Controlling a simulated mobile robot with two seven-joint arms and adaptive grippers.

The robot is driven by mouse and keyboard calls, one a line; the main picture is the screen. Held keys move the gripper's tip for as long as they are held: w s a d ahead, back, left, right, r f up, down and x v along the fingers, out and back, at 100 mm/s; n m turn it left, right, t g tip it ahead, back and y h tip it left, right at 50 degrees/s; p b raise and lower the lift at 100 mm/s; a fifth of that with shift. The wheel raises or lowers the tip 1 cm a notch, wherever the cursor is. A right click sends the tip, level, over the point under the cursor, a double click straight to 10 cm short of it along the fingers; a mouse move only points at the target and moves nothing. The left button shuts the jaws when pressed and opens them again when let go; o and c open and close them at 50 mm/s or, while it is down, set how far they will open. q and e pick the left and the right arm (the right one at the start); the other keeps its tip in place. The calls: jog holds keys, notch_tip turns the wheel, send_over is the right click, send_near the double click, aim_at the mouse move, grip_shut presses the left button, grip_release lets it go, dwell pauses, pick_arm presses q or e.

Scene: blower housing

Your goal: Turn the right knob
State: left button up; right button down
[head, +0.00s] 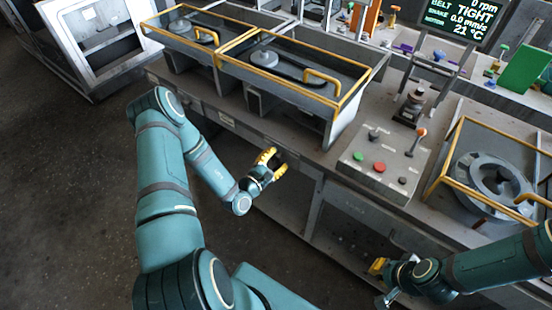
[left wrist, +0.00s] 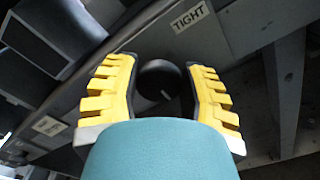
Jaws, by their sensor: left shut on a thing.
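My left gripper (head: 271,164) is at the front edge of the bench, below the yellow-framed boxes. In the left wrist view its yellow fingers (left wrist: 160,88) are on both sides of a dark round knob (left wrist: 158,78) with a small pale mark, and they are shut on it. A label reading TIGHT (left wrist: 193,14) is on the bench front beside the knob. The gripper hides the knob in the head view. My right gripper (head: 378,267) is low at the bench front on the right; only one yellow fingertip shows clearly.
A control panel (head: 384,160) with green and red buttons and an orange-tipped lever (head: 417,141) stands on the bench. A screen (head: 464,17) reads BELT TIGHT. A yellow-framed housing (head: 458,140) is at the right. The floor (head: 75,190) at the left is clear.

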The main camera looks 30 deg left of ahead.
pick_arm(q)
jog(key=o, duration=1.2)
jog(key=shift+s, duration=0.1)
jog(key=s, duration=0.7)
jog(key=s+a, duration=0.1)
jog(key=s, duration=0.3)
jog(key=shift+s, duration=0.35)
